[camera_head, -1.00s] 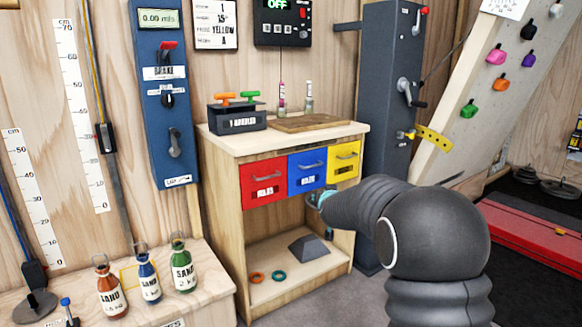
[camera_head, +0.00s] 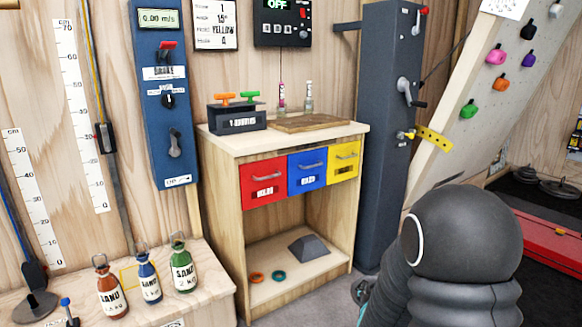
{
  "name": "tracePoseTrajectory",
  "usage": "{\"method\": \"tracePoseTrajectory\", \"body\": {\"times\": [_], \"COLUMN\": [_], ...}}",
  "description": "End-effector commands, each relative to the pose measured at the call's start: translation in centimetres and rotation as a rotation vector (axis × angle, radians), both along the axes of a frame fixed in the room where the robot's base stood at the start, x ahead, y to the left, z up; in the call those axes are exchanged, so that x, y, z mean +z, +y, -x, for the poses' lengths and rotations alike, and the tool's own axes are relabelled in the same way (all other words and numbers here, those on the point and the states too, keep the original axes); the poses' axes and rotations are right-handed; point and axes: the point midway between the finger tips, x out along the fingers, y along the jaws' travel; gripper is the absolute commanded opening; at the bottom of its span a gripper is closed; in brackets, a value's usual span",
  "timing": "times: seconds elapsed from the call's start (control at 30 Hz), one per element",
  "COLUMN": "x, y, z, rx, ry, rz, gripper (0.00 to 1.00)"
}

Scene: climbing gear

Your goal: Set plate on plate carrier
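Dark round weight plates lie on the black mat at the far right, one larger (camera_head: 560,188) and one smaller (camera_head: 524,175). At the lower left, a dark round base (camera_head: 38,306) under a dark block hangs or stands below a blue cord; it looks like the plate carrier, with no plate visible on it. My gripper (camera_head: 362,292) is low, right of the wooden cabinet, mostly hidden behind my dark arm. Only a small teal and dark part shows, so its fingers and anything in them cannot be seen.
The wooden cabinet (camera_head: 225,215) has red, blue and yellow drawers, with a grey wedge (camera_head: 309,247) and two small rings on its lower shelf. Several sand bottles stand on the low bench (camera_head: 205,290) beside the carrier. A red pad (camera_head: 555,240) lies at right.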

Motion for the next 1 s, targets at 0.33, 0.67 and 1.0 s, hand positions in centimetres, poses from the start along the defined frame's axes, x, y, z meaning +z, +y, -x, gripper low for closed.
{"method": "tracePoseTrajectory", "body": {"times": [0.33, 0.67, 1.0], "x": [1.5, -3.9, -10.4], "y": [1.7, 5.0, 6.8], "z": [-1.8, -3.4, -2.9], "rx": [0.088, 0.229, 0.298], "ry": [-0.007, -0.001, -0.003], "rz": [0.001, -0.001, -0.001], "gripper": [0.0, 0.0, 0.0]}}
